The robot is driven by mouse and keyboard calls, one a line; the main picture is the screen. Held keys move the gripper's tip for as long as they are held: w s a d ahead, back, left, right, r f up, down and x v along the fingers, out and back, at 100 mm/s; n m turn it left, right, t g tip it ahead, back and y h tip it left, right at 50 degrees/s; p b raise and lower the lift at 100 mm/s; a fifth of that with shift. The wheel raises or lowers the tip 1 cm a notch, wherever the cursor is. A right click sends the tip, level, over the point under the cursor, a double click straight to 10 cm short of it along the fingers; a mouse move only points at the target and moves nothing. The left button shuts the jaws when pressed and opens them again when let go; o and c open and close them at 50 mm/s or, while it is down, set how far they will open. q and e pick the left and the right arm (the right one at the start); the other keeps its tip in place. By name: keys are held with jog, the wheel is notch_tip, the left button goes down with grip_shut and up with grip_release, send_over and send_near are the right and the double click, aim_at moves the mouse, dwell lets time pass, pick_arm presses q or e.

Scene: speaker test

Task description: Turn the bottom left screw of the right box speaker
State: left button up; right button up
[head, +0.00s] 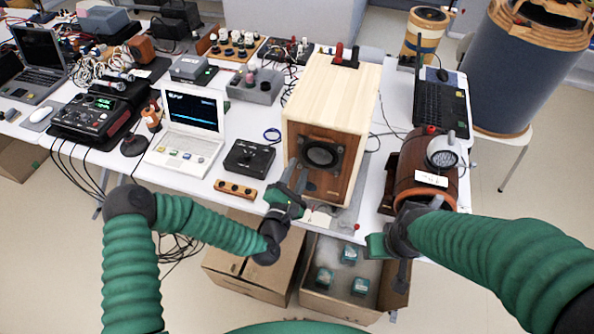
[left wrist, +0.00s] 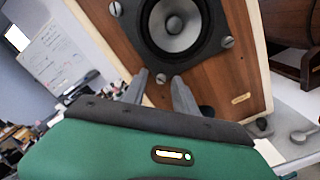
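The box speaker (head: 335,95) stands on the table, with a pale wood case and a dark wood front. Its black driver plate (left wrist: 148,45) carries a grey cone. Grey screw heads show around the plate in the left wrist view: one at its lower edge (left wrist: 161,78), one at right (left wrist: 227,42), one at upper left (left wrist: 115,8). My left gripper (head: 297,172) is open in front of the speaker's lower left front. In the left wrist view its fingertips (left wrist: 160,76) lie either side of the lower screw; contact cannot be told. My right gripper (head: 400,260) hangs near the table's front edge; its fingers are unclear.
A barrel-shaped wooden speaker (head: 408,180) stands close at right. A black control box (head: 249,159) and white laptop (head: 192,120) sit left of the speaker.

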pick_arm(q)
jog(key=shift+d, duration=0.2)
grip_shut()
jog(key=shift+m, duration=0.4)
